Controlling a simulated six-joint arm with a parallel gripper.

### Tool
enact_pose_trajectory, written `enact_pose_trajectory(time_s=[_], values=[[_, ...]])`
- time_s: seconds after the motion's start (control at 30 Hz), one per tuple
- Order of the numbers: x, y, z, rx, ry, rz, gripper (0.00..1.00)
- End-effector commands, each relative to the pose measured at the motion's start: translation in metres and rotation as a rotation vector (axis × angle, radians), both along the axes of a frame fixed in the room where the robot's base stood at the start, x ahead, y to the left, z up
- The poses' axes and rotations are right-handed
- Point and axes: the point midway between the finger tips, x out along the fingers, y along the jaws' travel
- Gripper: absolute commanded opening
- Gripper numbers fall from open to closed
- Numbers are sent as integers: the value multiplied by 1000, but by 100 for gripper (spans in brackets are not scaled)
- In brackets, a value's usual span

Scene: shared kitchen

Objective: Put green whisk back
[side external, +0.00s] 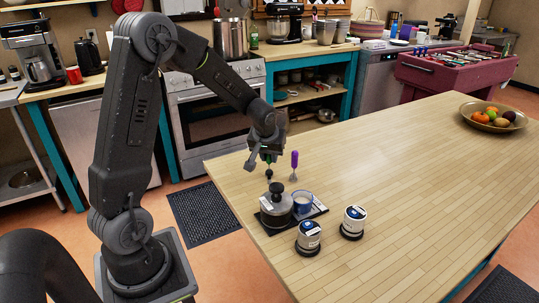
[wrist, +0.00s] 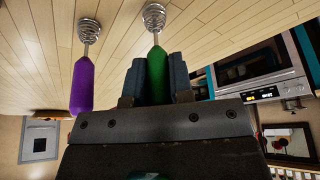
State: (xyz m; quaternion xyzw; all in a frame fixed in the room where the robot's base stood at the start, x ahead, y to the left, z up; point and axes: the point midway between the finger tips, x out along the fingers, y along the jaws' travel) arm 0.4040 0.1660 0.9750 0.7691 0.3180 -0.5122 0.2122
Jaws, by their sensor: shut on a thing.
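My gripper (side external: 267,147) is over the near left part of the wooden table, shut on the green whisk (side external: 268,159). In the wrist view the green handle (wrist: 156,72) sits between my two fingers, with its wire coil (wrist: 154,16) pointing away from my gripper toward the tabletop. Whether the coil touches the table cannot be told. A purple whisk (side external: 294,162) stands upright just right of my gripper; it also shows left of my fingers in the wrist view (wrist: 82,84).
A fruit bowl (side external: 481,121) is far right. The table's middle (side external: 400,160) is clear.

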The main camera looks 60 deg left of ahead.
Motion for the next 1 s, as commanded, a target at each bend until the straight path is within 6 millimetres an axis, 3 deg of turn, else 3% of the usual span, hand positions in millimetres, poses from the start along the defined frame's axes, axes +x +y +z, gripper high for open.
enact_pose_trajectory(time_s=[0.1, 0.13, 0.37, 0.67, 0.77, 1.0], values=[[0, 0, -4, 0, 2, -1, 0], [0, 0, -3, 0, 2, -1, 24], [0, 0, -3, -1, 1, 0, 46], [0, 0, 0, 0, -1, 1, 46], [-2, -2, 10, 1, -3, 1, 46], [-15, -15, 54, 3, -6, 0, 46]])
